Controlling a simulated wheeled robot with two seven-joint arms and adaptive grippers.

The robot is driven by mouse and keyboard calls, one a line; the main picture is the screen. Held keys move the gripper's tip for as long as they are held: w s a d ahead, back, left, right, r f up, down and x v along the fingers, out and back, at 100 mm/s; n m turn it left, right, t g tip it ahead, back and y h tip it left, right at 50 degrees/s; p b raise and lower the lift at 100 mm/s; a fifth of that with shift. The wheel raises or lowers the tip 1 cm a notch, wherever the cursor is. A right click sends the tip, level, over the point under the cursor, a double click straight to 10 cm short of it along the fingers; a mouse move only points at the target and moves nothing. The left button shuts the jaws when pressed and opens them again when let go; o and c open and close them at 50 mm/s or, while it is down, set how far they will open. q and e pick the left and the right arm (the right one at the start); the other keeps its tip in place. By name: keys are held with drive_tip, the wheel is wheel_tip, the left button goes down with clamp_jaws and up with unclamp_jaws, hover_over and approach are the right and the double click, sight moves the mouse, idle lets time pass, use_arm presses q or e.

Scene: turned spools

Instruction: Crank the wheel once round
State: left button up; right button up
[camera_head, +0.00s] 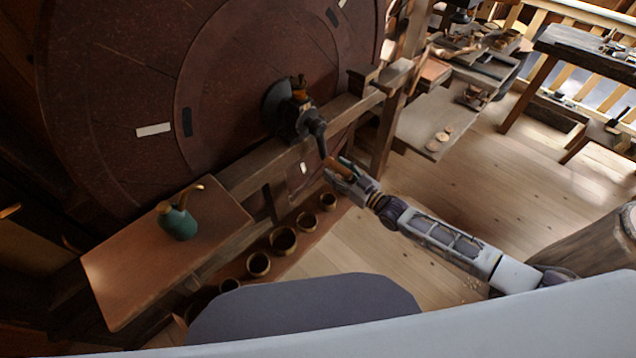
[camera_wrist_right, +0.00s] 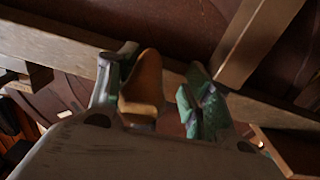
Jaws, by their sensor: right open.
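The large dark red-brown wheel (camera_head: 120,90) fills the left and middle of the head view, with pale and dark marks on its face. A black hub and crank (camera_head: 292,112) sits at its middle, its arm reaching down right to a wooden handle (camera_head: 338,168). My right gripper (camera_head: 345,170) is at the handle. In the right wrist view the wooden handle (camera_wrist_right: 143,85) stands between the open fingers (camera_wrist_right: 160,95), closer to the left finger; whether it touches is unclear. My left gripper is not in view.
A wooden beam (camera_head: 255,172) runs in front of the wheel. A wooden shelf (camera_head: 140,262) at lower left holds a green oil can (camera_head: 177,222). Several round pots (camera_head: 283,241) stand in a row below. Benches (camera_head: 435,118) stand at upper right; the floor (camera_head: 480,180) between is clear.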

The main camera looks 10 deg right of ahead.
drive_tip(key=s+a+r+m+p, duration=0.2)
drive_tip(key=s+a+m+p, duration=0.3)
drive_tip(key=s+a+m, duration=0.1)
drive_tip(key=shift+a+m, duration=0.4)
drive_tip(key=shift+a, duration=0.25)
idle(0.4)
idle(0.9)
drive_tip(key=p+v, duration=0.1)
drive_tip(key=v, duration=1)
drive_tip(key=shift+p, duration=0.3)
idle(0.4)
drive_tip(key=shift+w, duration=0.1)
idle(0.5)
